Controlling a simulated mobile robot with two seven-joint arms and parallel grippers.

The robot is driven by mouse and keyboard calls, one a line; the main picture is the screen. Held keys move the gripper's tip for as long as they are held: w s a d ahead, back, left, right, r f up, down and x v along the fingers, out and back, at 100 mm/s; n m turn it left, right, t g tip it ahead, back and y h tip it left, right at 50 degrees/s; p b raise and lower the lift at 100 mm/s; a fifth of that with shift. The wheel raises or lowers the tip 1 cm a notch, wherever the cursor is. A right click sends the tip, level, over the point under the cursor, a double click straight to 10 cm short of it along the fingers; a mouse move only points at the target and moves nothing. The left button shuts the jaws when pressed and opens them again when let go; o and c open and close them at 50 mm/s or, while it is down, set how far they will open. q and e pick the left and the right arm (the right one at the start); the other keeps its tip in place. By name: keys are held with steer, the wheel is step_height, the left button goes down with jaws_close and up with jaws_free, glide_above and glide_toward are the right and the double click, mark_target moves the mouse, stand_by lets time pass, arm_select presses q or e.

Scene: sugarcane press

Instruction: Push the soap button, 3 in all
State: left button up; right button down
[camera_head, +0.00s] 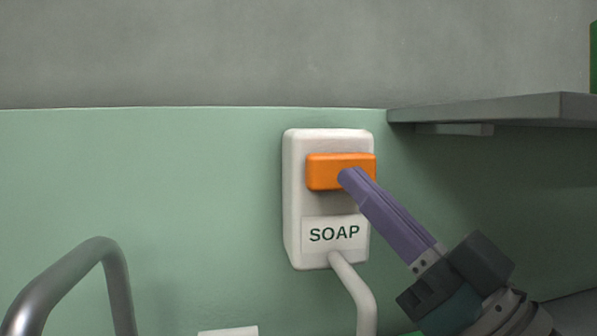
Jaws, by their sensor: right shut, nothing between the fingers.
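The soap dispenser is a white box (298,205) on the green wall, with a "SOAP" label on its lower front. Its orange soap button (325,170) sticks out from the upper front. My right gripper (348,177) comes in from the lower right with its purple fingers shut and empty. The fingertips overlap the button's lower middle in the picture. They look to be at its face, but I cannot tell whether they touch or press it. My left gripper is not in view.
A white pipe (357,290) curves down from the dispenser. A metal tap (75,275) arches at the lower left. A grey shelf (500,110) juts out at the upper right, above my right arm. The wall left of the dispenser is clear.

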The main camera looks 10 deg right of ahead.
steer(key=shift+w, duration=0.15)
steer(key=shift+w, duration=0.3)
steer(key=shift+w+b, duration=0.7)
steer(key=shift+w, duration=0.05)
stand_by(1.0)
steer(key=shift+s+p, duration=0.8)
steer(key=shift+s, duration=0.4)
